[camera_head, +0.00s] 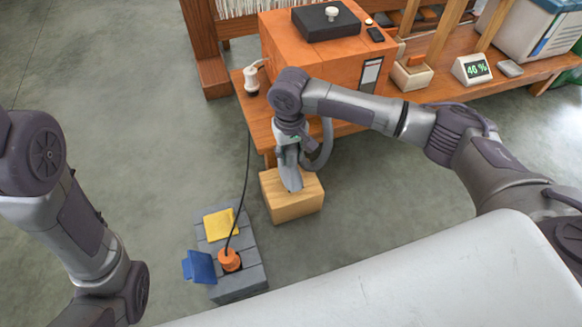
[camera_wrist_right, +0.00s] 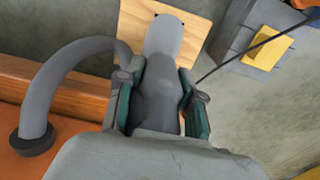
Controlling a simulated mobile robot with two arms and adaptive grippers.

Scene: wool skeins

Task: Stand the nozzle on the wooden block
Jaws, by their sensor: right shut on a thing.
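The grey nozzle (camera_head: 290,172) is in my right gripper (camera_head: 288,138), whose jaws are shut on it. It points downward, slightly tilted in the head view, with its lower end over the top of the wooden block (camera_head: 298,207). I cannot tell whether that end touches the block. In the right wrist view the nozzle (camera_wrist_right: 158,90) sits between the green-sided fingers (camera_wrist_right: 158,105), and the block (camera_wrist_right: 190,40) shows behind its far end. A thick grey hose (camera_head: 324,150) curves beside the gripper. My left arm is at the left, but its gripper is not in view.
A grey block (camera_head: 255,282) on the floor carries a yellow piece (camera_head: 219,225), a blue piece (camera_head: 200,267) and an orange plug (camera_head: 229,260) with a black cord. Behind stands a wooden bench (camera_head: 415,85) with an orange box (camera_head: 325,60). Floor right of the wooden block is clear.

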